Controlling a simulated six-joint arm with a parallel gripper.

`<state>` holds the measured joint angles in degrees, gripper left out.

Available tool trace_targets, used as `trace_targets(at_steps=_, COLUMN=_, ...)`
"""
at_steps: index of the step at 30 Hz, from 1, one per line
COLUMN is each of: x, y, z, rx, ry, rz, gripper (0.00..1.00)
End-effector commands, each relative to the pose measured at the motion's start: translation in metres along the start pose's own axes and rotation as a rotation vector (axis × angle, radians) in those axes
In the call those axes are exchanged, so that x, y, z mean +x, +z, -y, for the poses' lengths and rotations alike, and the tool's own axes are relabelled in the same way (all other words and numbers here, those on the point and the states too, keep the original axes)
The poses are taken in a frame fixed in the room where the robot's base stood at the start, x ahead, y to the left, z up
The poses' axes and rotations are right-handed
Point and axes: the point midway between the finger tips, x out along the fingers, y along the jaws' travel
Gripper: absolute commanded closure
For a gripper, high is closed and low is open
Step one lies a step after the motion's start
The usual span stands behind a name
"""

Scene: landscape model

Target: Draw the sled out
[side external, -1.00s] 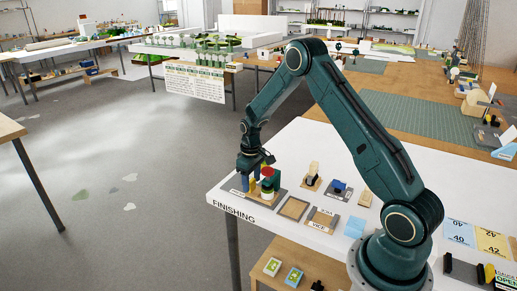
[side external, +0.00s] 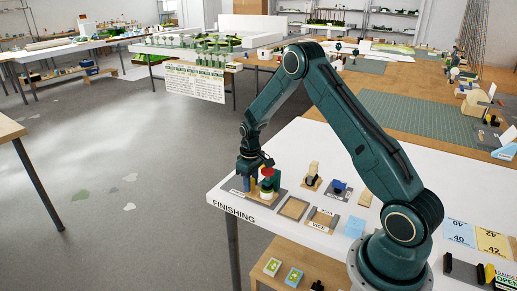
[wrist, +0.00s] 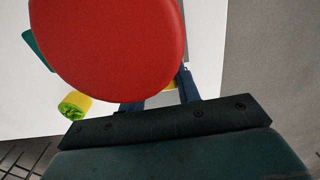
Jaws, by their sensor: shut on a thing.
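My gripper (side external: 258,182) points down over a small dark base (side external: 237,191) at the left end of the white table. It is shut on a yellow piece (wrist: 168,86), which shows between its blue fingers in the wrist view. I cannot tell whether this piece belongs to the sled. A round red top (wrist: 115,45) covers much of the wrist view and hides most of the grip. In the side external view the red top (side external: 267,172) sits above a pale and green body (side external: 267,185) close beside the fingers.
Behind are a tan upright piece (side external: 313,170) and a blue item (side external: 340,187). A light blue block (side external: 355,227) stands near my arm's base. The table's front edge is close.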

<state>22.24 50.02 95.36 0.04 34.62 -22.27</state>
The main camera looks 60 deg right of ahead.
Motion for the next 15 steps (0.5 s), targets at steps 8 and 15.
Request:
trace_targets(at_steps=8, x=0.000, y=-0.026, z=0.000, rx=-0.001, ry=0.000, rz=-0.001, gripper=1.00)
trace_targets(at_steps=15, x=0.000, y=-0.052, z=-0.001, rx=-0.001, ry=0.000, rz=-0.002, gripper=1.00)
